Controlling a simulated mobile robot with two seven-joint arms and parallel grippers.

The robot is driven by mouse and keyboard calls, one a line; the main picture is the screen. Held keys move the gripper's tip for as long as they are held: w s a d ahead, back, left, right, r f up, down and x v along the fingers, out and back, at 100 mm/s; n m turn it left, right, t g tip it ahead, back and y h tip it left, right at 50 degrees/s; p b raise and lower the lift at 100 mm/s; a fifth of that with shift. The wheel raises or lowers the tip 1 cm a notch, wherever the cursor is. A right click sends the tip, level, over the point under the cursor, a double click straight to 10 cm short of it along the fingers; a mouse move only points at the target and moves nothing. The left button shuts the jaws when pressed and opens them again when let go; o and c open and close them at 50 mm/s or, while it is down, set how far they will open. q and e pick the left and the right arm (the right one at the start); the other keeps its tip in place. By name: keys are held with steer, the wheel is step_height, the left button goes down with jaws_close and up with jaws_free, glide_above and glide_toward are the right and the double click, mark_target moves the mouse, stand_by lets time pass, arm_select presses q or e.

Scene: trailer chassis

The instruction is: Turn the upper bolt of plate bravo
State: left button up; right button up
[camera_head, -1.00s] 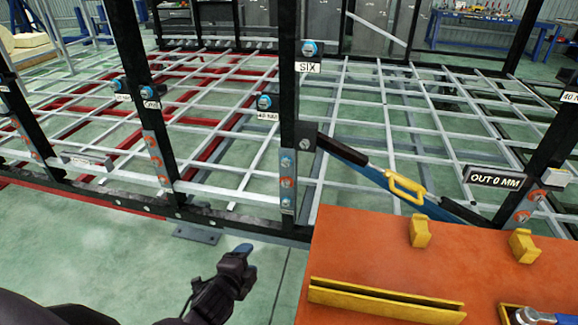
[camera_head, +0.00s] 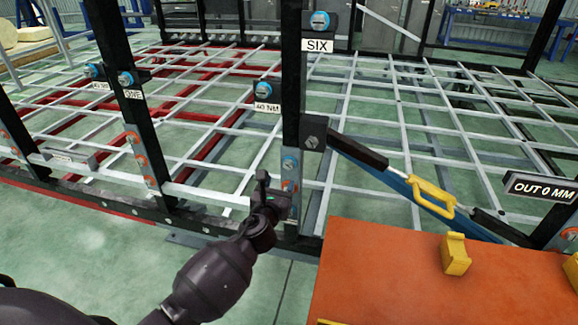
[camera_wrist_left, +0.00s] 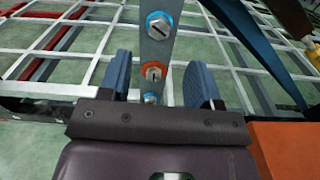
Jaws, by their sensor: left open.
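A grey bolt plate (camera_head: 290,177) is on the black post under the SIX label. No readable name shows on it. In the left wrist view the plate carries an upper bolt with a blue ring (camera_wrist_left: 159,25), a bolt with an orange ring (camera_wrist_left: 154,72) and a lower blue-ringed bolt (camera_wrist_left: 150,97). My left gripper (camera_head: 273,194) is in front of the plate's lower part, hiding some of it. In the left wrist view its blue-padded fingers (camera_wrist_left: 157,80) are open on either side of the plate, with nothing gripped. The upper bolt lies beyond the fingertips. My right gripper is out of view.
An orange bench top (camera_head: 385,275) with a yellow block (camera_head: 456,254) fills the lower right. A blue and black bar with a yellow handle (camera_head: 432,196) slopes down to the right from the post. Another post with bolts (camera_head: 141,160) stands to the left.

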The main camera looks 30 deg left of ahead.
mark_target(288, 165)
arm_select(q)
steer(key=b+x, duration=0.1)
steer(key=x, duration=0.6)
steer(key=shift+w+a+f, duration=0.1)
steer(key=shift+w+f, duration=0.05)
steer(key=shift+w, duration=0.2)
steer(key=shift+w+a+b, duration=0.2)
steer(key=shift+w+b, duration=0.1)
steer(key=shift+w, duration=0.35)
steer(key=c, duration=0.9)
